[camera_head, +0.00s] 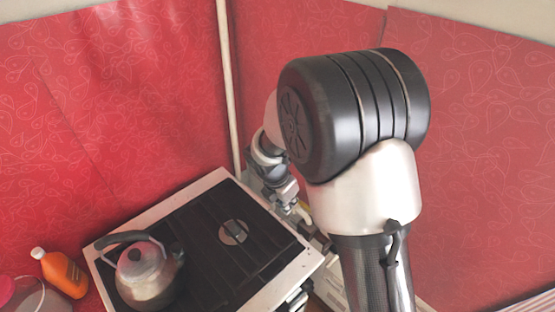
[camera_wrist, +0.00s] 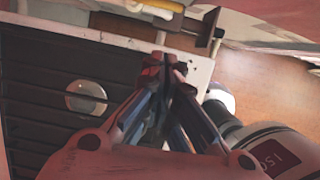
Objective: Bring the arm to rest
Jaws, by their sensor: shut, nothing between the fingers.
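My arm rises through the middle and right of the head view, with a large black joint over a pale link. My gripper shows in the wrist view (camera_wrist: 165,70), its fingers together and empty. In the head view the gripper end is small and partly hidden behind my arm, over the right edge of the stove (camera_head: 290,272). In the wrist view the fingertips appear over the pale stove rim (camera_wrist: 120,40), with the dark slatted stove top to the left.
A metal kettle (camera_head: 148,275) with a dark handle stands on the stove's left side. An orange bottle (camera_head: 62,274) is left of it. A round metal disc (camera_head: 234,232) sits mid-stove. Red patterned walls (camera_head: 120,110) meet at a pale corner post (camera_head: 227,90) behind the stove.

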